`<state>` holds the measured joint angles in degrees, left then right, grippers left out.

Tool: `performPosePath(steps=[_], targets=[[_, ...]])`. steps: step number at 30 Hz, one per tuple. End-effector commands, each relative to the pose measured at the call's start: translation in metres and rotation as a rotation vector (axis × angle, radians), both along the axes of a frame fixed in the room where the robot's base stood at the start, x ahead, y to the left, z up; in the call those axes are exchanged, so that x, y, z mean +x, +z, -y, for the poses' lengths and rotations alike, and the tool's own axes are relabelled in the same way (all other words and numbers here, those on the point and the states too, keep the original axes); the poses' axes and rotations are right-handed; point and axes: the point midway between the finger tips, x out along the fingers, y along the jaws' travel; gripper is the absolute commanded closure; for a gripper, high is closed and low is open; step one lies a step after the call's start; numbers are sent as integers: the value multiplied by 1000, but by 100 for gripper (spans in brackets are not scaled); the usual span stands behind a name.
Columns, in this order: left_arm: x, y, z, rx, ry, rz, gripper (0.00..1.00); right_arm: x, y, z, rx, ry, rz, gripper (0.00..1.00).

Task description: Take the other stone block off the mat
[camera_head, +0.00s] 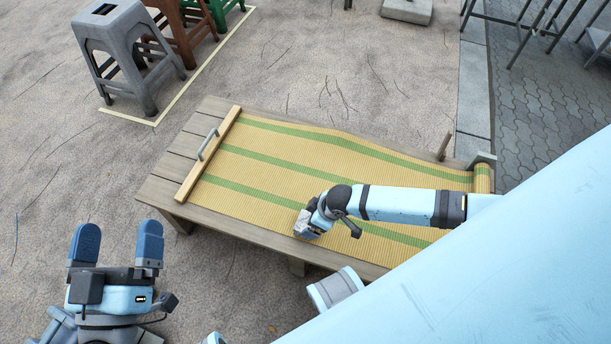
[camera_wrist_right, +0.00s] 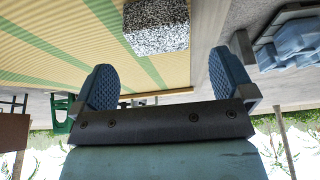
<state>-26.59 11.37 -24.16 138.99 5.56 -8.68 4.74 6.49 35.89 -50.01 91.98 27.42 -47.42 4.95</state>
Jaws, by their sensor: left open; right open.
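The yellow mat (camera_head: 270,165) with green stripes lies over a low wooden table. A speckled grey stone block (camera_wrist_right: 157,27) rests on the mat near the table's edge in the right wrist view. My right gripper (camera_wrist_right: 165,78) is open and empty there; the block is beyond its fingers, not between them. In the head view my right arm reaches over the mat from the right, and its fingers and the block are hard to tell apart. My left gripper (camera_head: 117,245) is open and empty, off the table at the lower left.
A wooden bar (camera_head: 210,150) with a metal handle lies across the mat's left end. The mat is rolled at the right (camera_head: 482,180), by a metal bracket (camera_head: 481,159). A grey stool (camera_head: 122,50) stands at the upper left. The bare table end (camera_head: 178,165) is clear.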

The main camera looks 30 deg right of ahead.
Motion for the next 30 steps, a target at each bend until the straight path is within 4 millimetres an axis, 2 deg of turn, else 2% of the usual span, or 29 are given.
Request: performPosePath(steps=[1,3,8,15,18,27,28,30], targets=[[1,-9,1,6,-4,-13,0,3,-12,-2,0,-1,0,0],[1,-13,1,11,-9,-27,0,6,-19,-4,0,-1,1,0],[2,-17,2,17,-15,-43,0,9,-27,-6,1,-1,2,0],[4,-53,5,64,-44,-133,0,20,-60,-14,1,-1,2,0],[4,-61,5,81,-54,-161,0,23,-69,-17,1,-1,1,0],[4,-63,6,90,-59,-179,0,24,-72,-18,1,0,1,0],[4,-63,6,90,-59,-179,0,24,-72,-18,1,0,1,2],[4,-63,6,90,-59,-179,0,24,-72,-18,1,0,1,18]])
